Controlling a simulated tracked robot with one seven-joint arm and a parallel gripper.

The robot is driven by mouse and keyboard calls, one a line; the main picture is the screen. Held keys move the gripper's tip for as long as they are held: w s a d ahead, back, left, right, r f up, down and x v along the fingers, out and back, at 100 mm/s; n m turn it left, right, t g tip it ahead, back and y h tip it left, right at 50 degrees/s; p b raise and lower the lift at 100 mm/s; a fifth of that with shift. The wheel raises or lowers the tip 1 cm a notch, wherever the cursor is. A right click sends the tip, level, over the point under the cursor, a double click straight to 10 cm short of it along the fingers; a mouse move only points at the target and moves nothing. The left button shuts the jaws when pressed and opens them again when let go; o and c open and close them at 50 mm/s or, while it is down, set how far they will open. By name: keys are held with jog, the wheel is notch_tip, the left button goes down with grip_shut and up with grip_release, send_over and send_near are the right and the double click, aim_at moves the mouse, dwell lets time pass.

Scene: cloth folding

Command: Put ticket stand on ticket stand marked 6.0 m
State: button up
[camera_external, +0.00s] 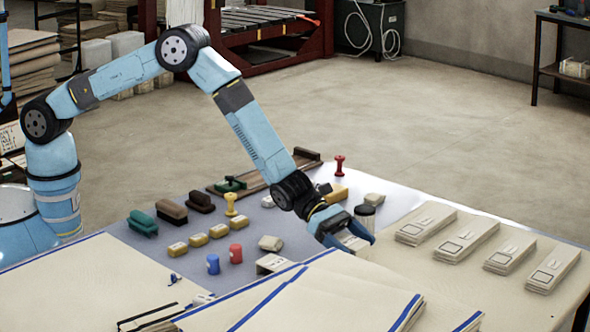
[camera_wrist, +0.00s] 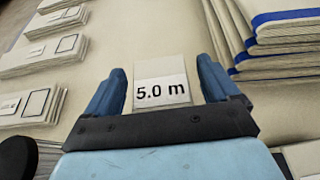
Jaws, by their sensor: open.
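A white ticket stand marked 5.0 m (camera_wrist: 162,90) shows between the fingers of my gripper (camera_wrist: 161,66) in the wrist view, with gaps on both sides. In the external view my gripper (camera_external: 348,238) is open and low over the table, and a pale piece of this stand (camera_external: 355,243) shows beside the fingers. A second white ticket stand (camera_external: 272,263) stands to the left, behind the cloth stack; its label is too small to read. A white edge with dark print (camera_wrist: 303,158) shows at the lower right of the wrist view. I cannot read a 6.0 m mark anywhere.
Stacked cream cloths with blue edges (camera_external: 320,300) lie at the front. Several labelled cloth bundles (camera_external: 465,240) lie in a row on the right.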

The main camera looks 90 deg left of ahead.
jog(key=shift+r, duration=0.1)
jog(key=v, duration=1.2)
jog(key=s+a+r+m+g+h, duration=0.1)
jog(key=s+a+r+m+g, duration=0.1)
jog(key=s+r+m, duration=0.55)
jog(key=s+a+r+m+g, duration=0.15)
jog(key=s+r, duration=0.35)
jog(key=r, duration=0.6)
jog(key=s+a+r+m+g+h, duration=0.1)
jog(key=s+a+r+m, duration=0.2)
jog(key=s+r+m, duration=0.45)
jog(key=s+a+r+m+y, duration=0.3)
jog(key=s+a+m+y, duration=0.2)
jog(key=s+a, duration=0.7)
jog(key=s+a+r+m+y, duration=0.4)
jog(key=s+a, duration=0.9)
jog(key=s, duration=0.7)
jog(key=shift+a+r+m+t+y, duration=0.15)
jog(key=shift+m+t+y, duration=0.2)
jog(key=shift+m+y, duration=0.65)
